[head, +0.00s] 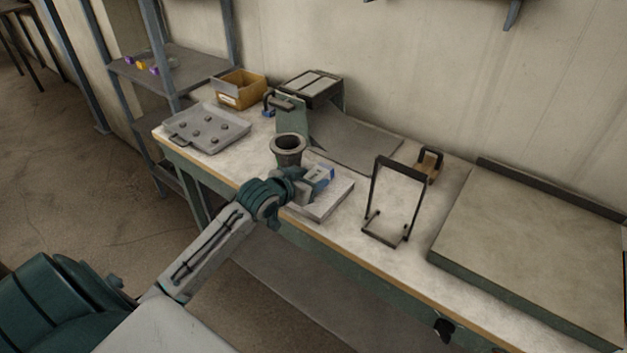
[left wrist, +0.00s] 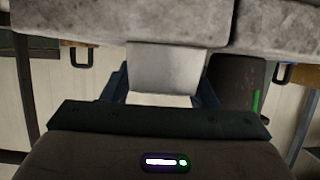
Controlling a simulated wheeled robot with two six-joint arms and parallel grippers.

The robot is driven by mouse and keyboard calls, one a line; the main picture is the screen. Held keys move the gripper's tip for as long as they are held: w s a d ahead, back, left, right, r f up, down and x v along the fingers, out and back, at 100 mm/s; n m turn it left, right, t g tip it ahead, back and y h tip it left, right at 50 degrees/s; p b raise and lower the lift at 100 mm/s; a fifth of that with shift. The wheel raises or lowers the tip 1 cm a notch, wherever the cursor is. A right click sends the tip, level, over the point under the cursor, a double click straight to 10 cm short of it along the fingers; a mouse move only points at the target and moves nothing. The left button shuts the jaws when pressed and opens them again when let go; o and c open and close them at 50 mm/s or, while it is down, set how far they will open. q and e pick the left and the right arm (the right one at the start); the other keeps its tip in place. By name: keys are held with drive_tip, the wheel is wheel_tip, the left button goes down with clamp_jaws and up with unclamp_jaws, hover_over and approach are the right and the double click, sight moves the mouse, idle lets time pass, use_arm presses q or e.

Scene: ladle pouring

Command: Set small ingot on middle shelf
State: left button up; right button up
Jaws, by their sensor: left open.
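My left gripper (head: 318,182) is open at a pale slab (head: 325,207) on the workbench. In the left wrist view, a small light-grey block (left wrist: 165,68) sits between the open fingers of this gripper (left wrist: 164,85), beside larger grey blocks. It looks like the small ingot, but I cannot tell whether the fingers touch it. In the head view the gripper hides it. The middle shelf (head: 203,66) of a metal rack is at the upper left, with several small purple and yellow items on it. My right gripper is not in view.
A dark flared cup (head: 289,146) stands just behind the gripper. A black wire frame (head: 395,200) stands to the right.

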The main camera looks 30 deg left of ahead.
use_arm(q)
clamp_jaws()
drive_tip(key=shift+r, duration=0.1)
